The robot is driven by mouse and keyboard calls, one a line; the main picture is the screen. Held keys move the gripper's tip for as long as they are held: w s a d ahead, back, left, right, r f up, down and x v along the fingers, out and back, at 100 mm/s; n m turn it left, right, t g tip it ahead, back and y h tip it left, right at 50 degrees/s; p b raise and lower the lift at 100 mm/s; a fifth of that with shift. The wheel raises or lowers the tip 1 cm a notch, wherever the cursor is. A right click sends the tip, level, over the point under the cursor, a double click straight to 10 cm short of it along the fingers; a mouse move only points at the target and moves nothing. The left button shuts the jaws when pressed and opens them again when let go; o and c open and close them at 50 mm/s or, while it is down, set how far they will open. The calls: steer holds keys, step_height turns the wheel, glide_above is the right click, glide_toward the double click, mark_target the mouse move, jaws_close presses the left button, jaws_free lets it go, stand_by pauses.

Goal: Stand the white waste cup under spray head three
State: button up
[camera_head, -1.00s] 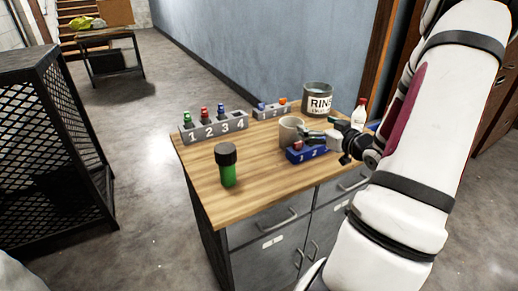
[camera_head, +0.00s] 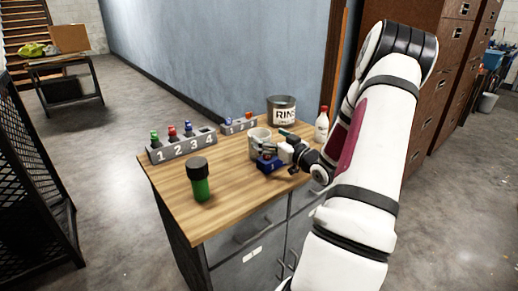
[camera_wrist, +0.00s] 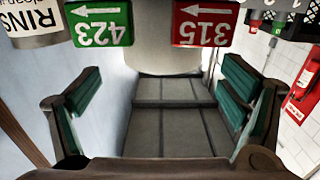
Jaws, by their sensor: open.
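An off-white cup (camera_head: 259,144), probably the white waste cup, stands upright on the wooden tabletop behind the blue numbered block (camera_head: 267,165). My gripper (camera_head: 280,146) is open, reaching from the right beside the cup. Whether its fingers straddle the cup is unclear in the head view. In the wrist view, my gripper (camera_wrist: 160,115) has its two green pads wide apart, with nothing held between them. I cannot identify spray head three. A grey block (camera_head: 182,147) is numbered 1 to 4, with coloured pieces behind some numbers.
A RINSE can (camera_head: 282,113) stands behind the cup, a white bottle (camera_head: 322,126) with a red cap at the right. A green jar (camera_head: 199,184) with a black lid stands at the front. A smaller grey block (camera_head: 239,125) is near the wall. Bare wood (camera_head: 225,205) lies at the front.

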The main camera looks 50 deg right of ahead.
mark_target(259, 134)
steer(key=x, duration=0.5)
steer(key=shift+w+a+f, duration=0.1)
steer(key=shift+a+f, duration=0.05)
steer(key=shift+f, duration=0.2)
steer(key=c, duration=1.4)
steer(key=shift+o, duration=0.2)
steer(key=shift+r, duration=0.1)
